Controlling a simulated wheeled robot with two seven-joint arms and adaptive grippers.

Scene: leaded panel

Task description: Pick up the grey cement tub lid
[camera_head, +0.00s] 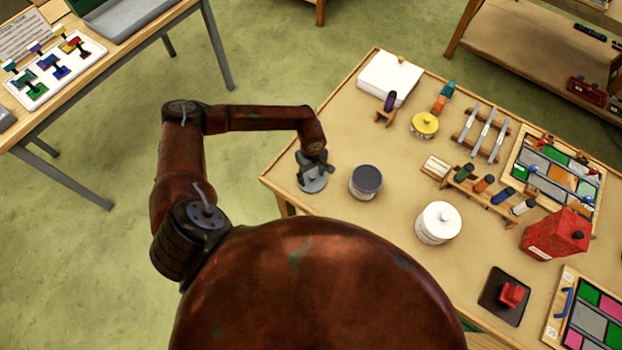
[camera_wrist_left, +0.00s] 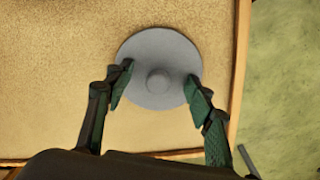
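The grey cement tub lid (camera_wrist_left: 148,58) is a round disc with a small round knob in its middle. It lies flat near the table's left corner, and shows partly in the head view (camera_head: 314,184) under my left gripper (camera_head: 314,166). In the left wrist view my left gripper (camera_wrist_left: 160,80) is open, its green-tinged fingers apart on either side of the knob and overlapping the disc. No contact with the knob shows. A round tub (camera_head: 366,181) with a dark grey top stands just right of the lid. My right gripper is not in view.
A white lidded tub (camera_head: 437,222), a yellow-topped tub (camera_head: 424,125) and a wooden rack of coloured tools (camera_head: 470,190) stand further right. A white box (camera_head: 389,78) is at the back. The table's edge (camera_wrist_left: 238,70) runs close beside the lid.

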